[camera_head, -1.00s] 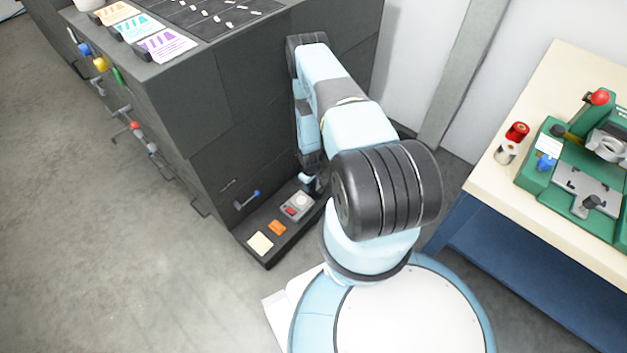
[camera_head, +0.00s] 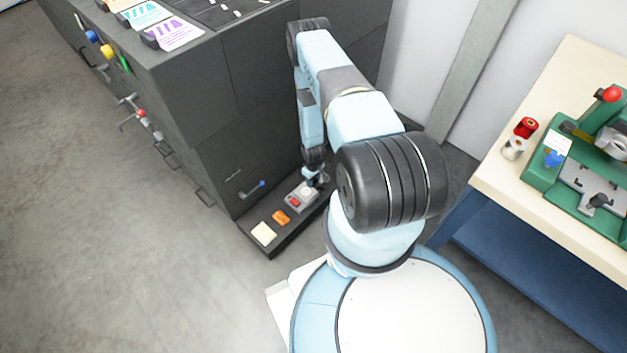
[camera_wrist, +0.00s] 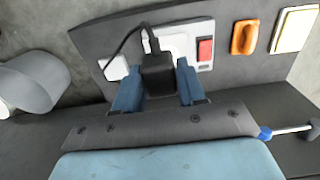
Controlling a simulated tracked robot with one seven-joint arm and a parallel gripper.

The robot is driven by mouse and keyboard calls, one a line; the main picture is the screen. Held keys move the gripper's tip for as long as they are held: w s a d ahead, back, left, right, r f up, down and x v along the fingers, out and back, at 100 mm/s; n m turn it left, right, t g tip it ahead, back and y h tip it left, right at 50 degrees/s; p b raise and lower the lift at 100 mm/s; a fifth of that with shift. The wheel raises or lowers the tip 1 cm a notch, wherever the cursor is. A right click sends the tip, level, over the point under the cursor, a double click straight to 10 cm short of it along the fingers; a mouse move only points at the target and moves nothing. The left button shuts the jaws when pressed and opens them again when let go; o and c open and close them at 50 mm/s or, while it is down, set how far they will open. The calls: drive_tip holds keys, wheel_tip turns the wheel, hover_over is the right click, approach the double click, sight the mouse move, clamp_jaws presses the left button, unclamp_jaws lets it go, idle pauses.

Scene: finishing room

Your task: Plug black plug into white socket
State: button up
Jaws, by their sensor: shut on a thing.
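The black plug (camera_wrist: 158,76) is between the two blue fingers of my gripper (camera_wrist: 159,84) in the wrist view, and the gripper is shut on it. A black cord rises from the plug and bends to the left. The white socket (camera_wrist: 184,36) is just beyond the plug, which covers part of its face. I cannot tell whether the plug touches it or is in it. In the head view the socket (camera_head: 306,192) sits on the low dark ledge, with my gripper (camera_head: 315,174) at its far end. The plug is not clear there.
A red switch (camera_wrist: 205,49) is beside the socket. An orange piece (camera_wrist: 244,37) and a cream block (camera_wrist: 294,29) follow along the ledge. A dark cabinet (camera_head: 190,100) with handles stands left. A bench (camera_head: 500,180) with a green machine stands right. The floor at left is clear.

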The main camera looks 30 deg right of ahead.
drive_tip(key=shift+w+a+f, duration=0.35)
drive_tip(key=shift+w+f, duration=0.25)
drive_tip(key=shift+f, duration=0.15)
drive_tip(key=shift+w+a+f, duration=0.4)
drive_tip(key=shift+w+f, duration=0.25)
drive_tip(key=shift+f, duration=0.1)
drive_tip(key=shift+w+a+f, duration=0.35)
drive_tip(key=shift+w+f, duration=0.25)
drive_tip(key=shift+f, duration=0.15)
clamp_jaws()
drive_tip(key=shift+f, duration=0.1)
hover_over(306, 191)
drive_tip(key=shift+s+f, duration=0.1)
drive_tip(key=shift+f, duration=2.2)
drive_tip(key=shift+f, duration=0.6)
drive_tip(key=shift+o, duration=2.1)
unclamp_jaws()
drive_tip(key=o, duration=1.4)
drive_tip(key=shift+a, duration=0.1)
drive_tip(key=shift+r, duration=0.1)
